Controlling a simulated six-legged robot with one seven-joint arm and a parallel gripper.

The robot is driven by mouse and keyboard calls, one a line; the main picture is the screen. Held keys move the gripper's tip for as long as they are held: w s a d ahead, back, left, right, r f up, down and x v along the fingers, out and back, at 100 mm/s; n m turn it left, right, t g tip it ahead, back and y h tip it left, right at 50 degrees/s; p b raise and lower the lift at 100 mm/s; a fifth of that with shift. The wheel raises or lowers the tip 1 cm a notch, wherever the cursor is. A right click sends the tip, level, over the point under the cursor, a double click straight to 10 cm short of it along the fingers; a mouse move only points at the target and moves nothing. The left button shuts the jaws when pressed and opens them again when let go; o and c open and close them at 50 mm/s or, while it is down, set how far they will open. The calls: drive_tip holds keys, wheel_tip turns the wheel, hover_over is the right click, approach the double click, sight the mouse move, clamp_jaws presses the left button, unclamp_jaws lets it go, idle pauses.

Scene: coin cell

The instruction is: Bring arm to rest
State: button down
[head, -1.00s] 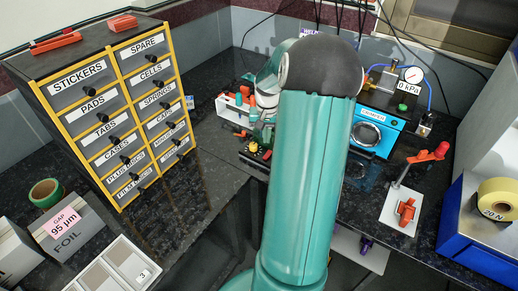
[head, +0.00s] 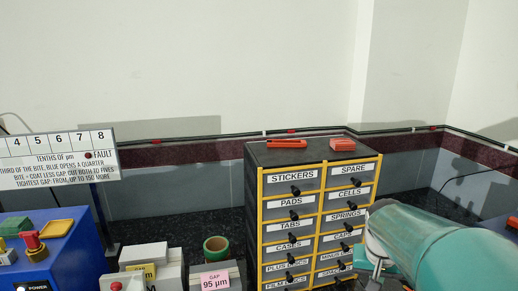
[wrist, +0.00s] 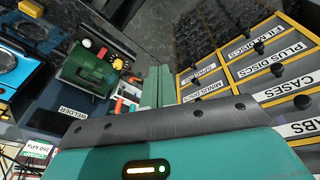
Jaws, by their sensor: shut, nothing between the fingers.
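My arm (head: 450,245) shows in the head view as a thick teal link at the lower right, in front of the drawer cabinet's right edge. My gripper (wrist: 159,78) shows in the wrist view as two teal fingers side by side, shut with nothing between them. Its fingers point over the dark bench, between the welder (wrist: 92,78) on the left and the drawer cabinet (wrist: 258,62) on the right. In the head view I cannot make out the fingers.
The drawer cabinet (head: 318,163) stands at the middle right, its labelled drawers shut. Orange pieces lie on top. A green tape roll (head: 216,246) and a gap box (head: 216,281) are left of it. A blue machine (head: 50,245) and a sign (head: 55,160) are further left.

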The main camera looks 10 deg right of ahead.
drive_tip(key=s+a+r+n+t+y, duration=0.1)
drive_tip(key=s+a+r+n+t, duration=0.1)
drive_tip(key=s+a, duration=0.3)
drive_tip(key=s+a+r+n+t+y, duration=0.1)
drive_tip(key=s+a, duration=0.4)
drive_tip(key=a, duration=0.8)
drive_tip(key=shift+s+r+n+t, duration=0.35)
drive_tip(key=shift+r+n, duration=0.3)
drive_tip(key=shift+n, duration=0.55)
drive_tip(key=shift+d, duration=0.25)
